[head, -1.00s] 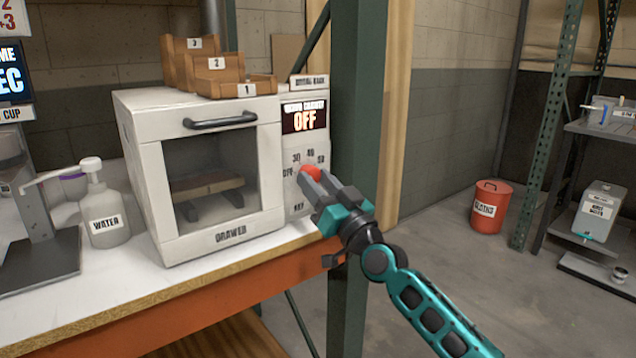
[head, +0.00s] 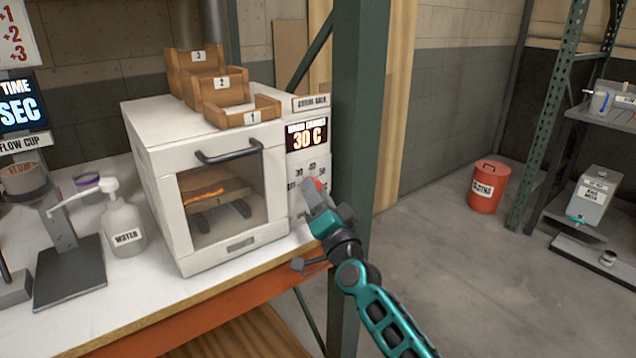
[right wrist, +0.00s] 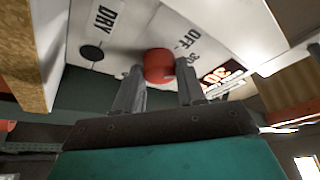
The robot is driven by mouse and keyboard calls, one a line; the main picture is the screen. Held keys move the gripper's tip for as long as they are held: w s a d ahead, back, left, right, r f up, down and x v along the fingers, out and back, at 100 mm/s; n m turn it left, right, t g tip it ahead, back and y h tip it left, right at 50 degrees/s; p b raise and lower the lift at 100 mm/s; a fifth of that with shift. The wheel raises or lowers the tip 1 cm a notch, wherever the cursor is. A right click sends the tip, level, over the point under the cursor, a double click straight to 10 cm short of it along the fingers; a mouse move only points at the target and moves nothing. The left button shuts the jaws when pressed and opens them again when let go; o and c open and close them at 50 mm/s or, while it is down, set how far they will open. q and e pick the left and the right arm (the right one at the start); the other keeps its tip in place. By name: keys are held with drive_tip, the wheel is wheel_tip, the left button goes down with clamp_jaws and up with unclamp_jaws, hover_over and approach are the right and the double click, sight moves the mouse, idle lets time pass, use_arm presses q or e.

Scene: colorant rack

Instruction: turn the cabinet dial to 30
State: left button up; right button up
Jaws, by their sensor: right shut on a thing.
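The white cabinet (head: 228,238) stands on the bench with its glass door closed, and an orange glow shows inside. Its display (head: 307,136) reads 30 C. The red dial (head: 319,184) sits on the front panel below the display, partly hidden by my right gripper (head: 314,190). In the right wrist view the dial (right wrist: 158,64) lies between the fingertips of my right gripper (right wrist: 160,82), which is shut on it. Marks reading OFF and 30 show beside the dial. My left gripper is not in view.
Wooden steps (head: 222,100) numbered 1 to 3 stand on the cabinet. A water bottle (head: 124,222) and a stand (head: 70,270) are to its left. A green post (head: 358,130) rises close to the right of my gripper. A red bin (head: 487,187) stands on the floor.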

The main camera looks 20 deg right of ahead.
drive_tip(key=shift+m+h+p, duration=0.4)
drive_tip(key=shift+m+p, duration=0.1)
drive_tip(key=shift+m, duration=0.2)
drive_tip(key=o, duration=1.1)
drive_tip(key=shift+c, duration=0.2)
drive_tip(key=v, duration=1.3)
drive_tip(key=shift+r, duration=0.3)
